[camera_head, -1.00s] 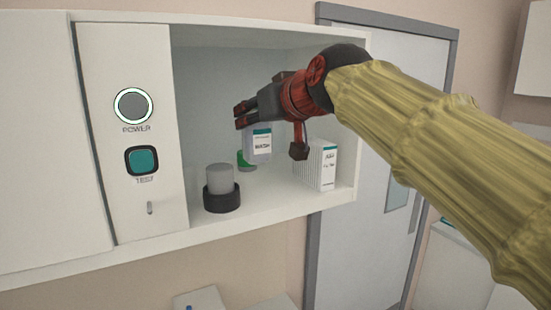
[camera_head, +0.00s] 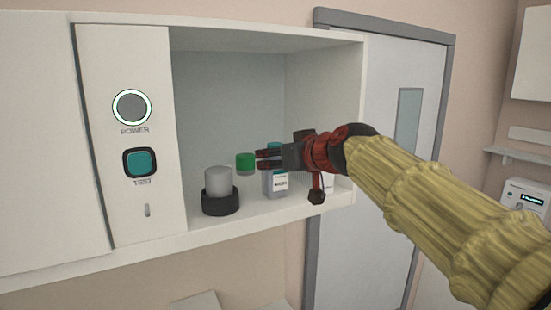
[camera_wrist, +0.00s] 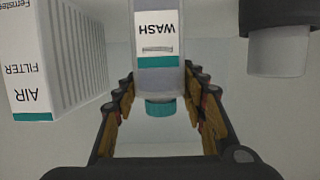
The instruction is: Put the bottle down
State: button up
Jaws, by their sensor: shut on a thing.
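The bottle is grey-white with a teal band, a teal cap and a WASH label. It shows partly behind my gripper in the head view (camera_head: 276,184) and upside down in the wrist view (camera_wrist: 157,62). My gripper (camera_head: 263,160) reaches into the open cabinet from the right, its fingers level, shut on the bottle below the cap. In the wrist view the fingers (camera_wrist: 160,85) lie on both sides of it. The bottle is upright, its bottom at or just above the shelf floor (camera_head: 262,207); I cannot tell whether they touch.
A grey cylinder in a black base (camera_head: 220,190) stands left of the bottle. The white air filter box (camera_wrist: 60,60) stands close on the other side, mostly hidden by my arm in the head view.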

jog(key=shift+f, duration=0.1)
jog(key=o, duration=1.3)
jog(key=shift+o, duration=0.2)
jog(key=b+v, duration=0.2)
jog(key=v, duration=1)
jog(key=shift+a, duration=0.1)
jog(key=s+d+f+m+g+h, duration=0.1)
jog(key=s+d+f+g+h, duration=0.1)
jog(key=s+f, duration=0.6)
jog(key=s+d+f+m+g+h, duration=0.2)
jog(key=s+f, duration=0.7)
jog(key=f, duration=0.9)
jog(key=s+d+f+m+g+h, duration=0.1)
jog(key=s+d+f+g, duration=0.2)
jog(key=f, duration=1)
jog(key=s+d, duration=0.2)
jog(key=s, duration=0.3)
jog(key=shift+s+f+m+g+h, duration=0.3)
jog(key=shift+f+g+h, duration=0.1)
